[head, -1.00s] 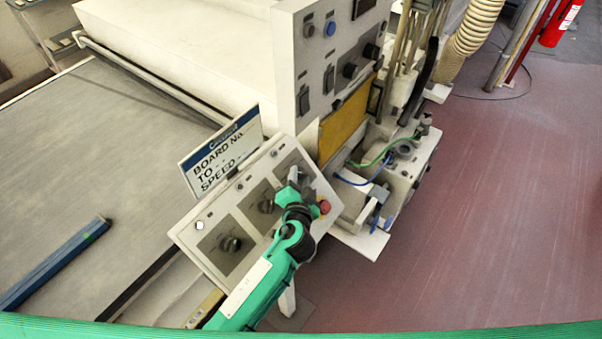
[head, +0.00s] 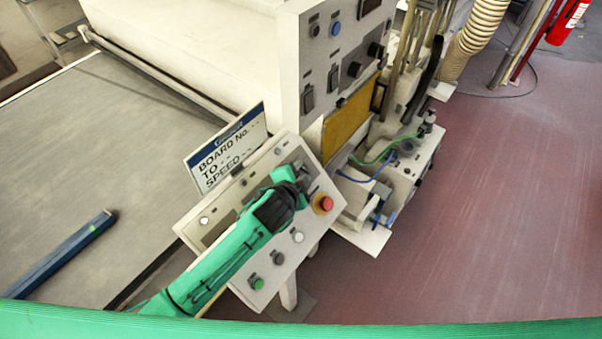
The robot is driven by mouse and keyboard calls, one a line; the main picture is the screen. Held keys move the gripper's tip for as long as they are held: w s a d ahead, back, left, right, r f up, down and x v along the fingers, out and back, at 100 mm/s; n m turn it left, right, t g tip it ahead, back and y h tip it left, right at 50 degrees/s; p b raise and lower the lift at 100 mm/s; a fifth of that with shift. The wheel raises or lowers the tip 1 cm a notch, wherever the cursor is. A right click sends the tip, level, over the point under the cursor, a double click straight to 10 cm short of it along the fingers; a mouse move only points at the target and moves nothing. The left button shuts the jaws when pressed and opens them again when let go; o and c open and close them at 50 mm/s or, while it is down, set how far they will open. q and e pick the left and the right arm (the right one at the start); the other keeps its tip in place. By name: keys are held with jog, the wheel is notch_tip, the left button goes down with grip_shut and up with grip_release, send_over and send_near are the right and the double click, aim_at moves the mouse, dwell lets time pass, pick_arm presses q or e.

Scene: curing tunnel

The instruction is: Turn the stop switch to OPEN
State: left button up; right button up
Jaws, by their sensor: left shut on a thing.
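The sloped control panel (head: 288,262) stands at the middle of the head view. My left gripper (head: 302,176) is at its upper right end, shut on a switch there. The gripper covers this switch almost wholly, so its pointer and markings cannot be read. I take it to be the stop switch. My left forearm crosses the panel from the lower left and hides most of the other rotary knobs. A red push button (head: 325,204) on a yellowish base sits just right of the gripper, apart from it. My right gripper is not in view.
Green (head: 258,284), black (head: 278,258) and white (head: 298,237) buttons line the panel's lower edge. A sign board (head: 225,150) stands behind the panel. A tall control cabinet (head: 302,65) rises beyond it. The red floor (head: 480,220) at the right is clear.

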pick_arm(q)
jog(key=shift+f, duration=0.1)
dwell(0.3)
jog(key=o, duration=1)
jog(key=shift+c, duration=0.2)
jog(key=shift+w, duration=0.1)
jog(key=shift+s+a+r, duration=0.15)
jog(key=shift+s+r, duration=0.05)
jog(key=shift+s, duration=0.25)
jog(key=b+v, duration=0.4)
jog(key=v, duration=0.9)
jog(key=shift+b, duration=0.35)
jog(key=shift+a, duration=0.1)
